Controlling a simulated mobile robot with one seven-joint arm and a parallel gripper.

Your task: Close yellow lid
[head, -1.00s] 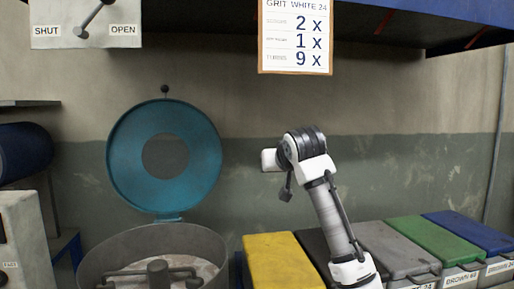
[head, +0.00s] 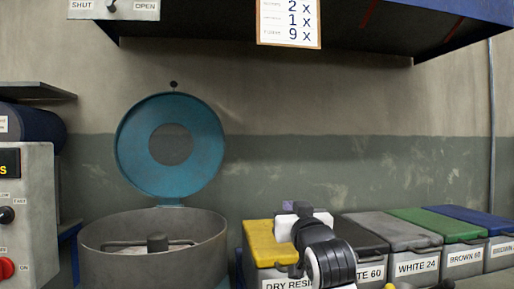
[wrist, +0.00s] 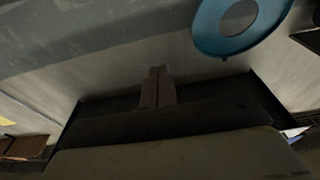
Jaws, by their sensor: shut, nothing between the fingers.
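The yellow lid (head: 262,238) lies flat on the box labelled DRY RESIN (head: 283,283) in the head view. It looks down on its box, but my arm covers its right part, so I cannot tell whether it sits fully flush. My wrist is over the right side of this lid in the head view, and the fingertips are hidden there. In the wrist view my gripper (wrist: 157,88) shows its two fingers together with nothing between them. The yellow lid is not clearly visible in the wrist view.
Boxes with black (head: 362,238), grey (head: 388,230), green (head: 438,222) and blue lids (head: 470,216) stand in a row to the right. A round metal tub (head: 150,262) with a raised teal ring lid (head: 170,146) stands left. A shelf hangs overhead.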

